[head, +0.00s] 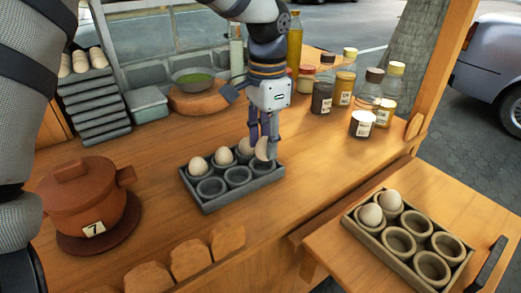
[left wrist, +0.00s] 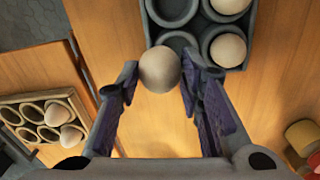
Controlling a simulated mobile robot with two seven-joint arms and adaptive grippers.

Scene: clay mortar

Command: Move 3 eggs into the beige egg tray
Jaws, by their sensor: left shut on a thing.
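My left gripper (head: 263,146) is shut on a pale egg (left wrist: 160,68), with one finger on each side of it in the left wrist view. The held egg is over the right end of the dark grey egg tray (head: 208,208), near its front right cup. That tray has eggs in its back row, among them one at the left (head: 198,166) and one in the middle (head: 222,157); the front cups I can see are empty. The beige egg tray (head: 370,238) holds two eggs, (head: 370,214) and (head: 390,200), at its left end; its other cups look empty. My right gripper is not in view.
A lidded clay pot (head: 85,195) stands at the left. Several jars and bottles (head: 344,88) stand behind the grey tray, beside a bowl (head: 194,77) on a board. The beige tray is on a separate, lower wooden surface (head: 330,245). Counter between the trays is clear.

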